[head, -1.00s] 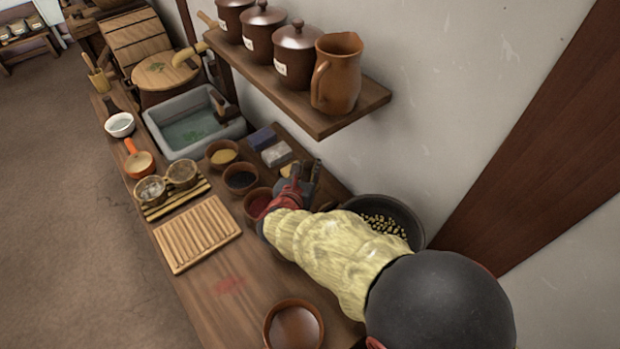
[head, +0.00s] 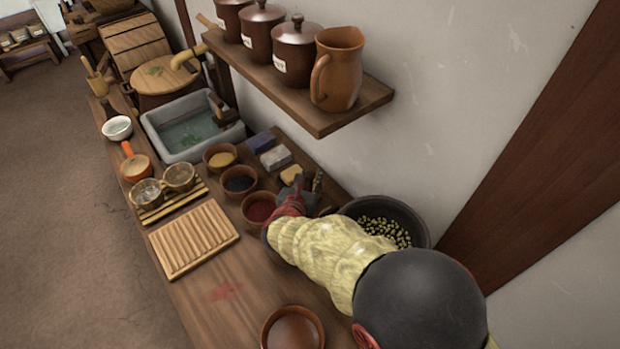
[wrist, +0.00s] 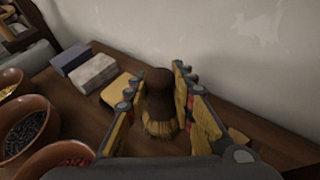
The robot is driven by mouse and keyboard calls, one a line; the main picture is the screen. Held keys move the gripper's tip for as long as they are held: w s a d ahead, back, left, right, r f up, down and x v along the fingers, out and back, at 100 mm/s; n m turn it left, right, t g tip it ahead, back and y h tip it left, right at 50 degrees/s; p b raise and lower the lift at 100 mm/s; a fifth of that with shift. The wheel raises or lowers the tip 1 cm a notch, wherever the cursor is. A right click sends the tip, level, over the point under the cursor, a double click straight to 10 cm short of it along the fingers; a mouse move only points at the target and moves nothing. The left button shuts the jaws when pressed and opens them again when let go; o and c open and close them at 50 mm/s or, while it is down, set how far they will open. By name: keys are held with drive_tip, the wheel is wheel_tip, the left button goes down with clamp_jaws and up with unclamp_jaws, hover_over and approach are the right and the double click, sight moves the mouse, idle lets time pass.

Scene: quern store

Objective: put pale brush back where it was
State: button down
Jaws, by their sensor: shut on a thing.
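The brush (wrist: 157,92) has a dark brown handle and straw-coloured bristles (wrist: 160,124). It shows in the wrist view between the two fingers of my gripper (wrist: 156,78), which is shut on it. The brush looks roughly upright, bristles down; I cannot tell whether they touch the table. In the head view my gripper (head: 304,188) is over the wall side of the wooden table (head: 190,290), beside the red powder bowl (head: 258,207) and the dark pan (head: 414,217). The brush cannot be made out clearly there.
A yellow block (head: 291,174), a grey block (head: 275,158) and a blue block (head: 260,141) lie along the wall behind my gripper. A shelf (head: 350,112) overhangs.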

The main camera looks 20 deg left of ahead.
drive_tip(key=c, duration=1.5)
unclamp_jaws()
drive_tip(key=shift+r+p, duration=0.25)
drive_tip(key=shift+p, duration=0.2)
drive_tip(key=p+v, duration=0.3)
drive_tip(key=v, duration=0.9)
drive_tip(key=shift+s+a+f, duration=0.1)
drive_tip(key=shift+f, duration=0.1)
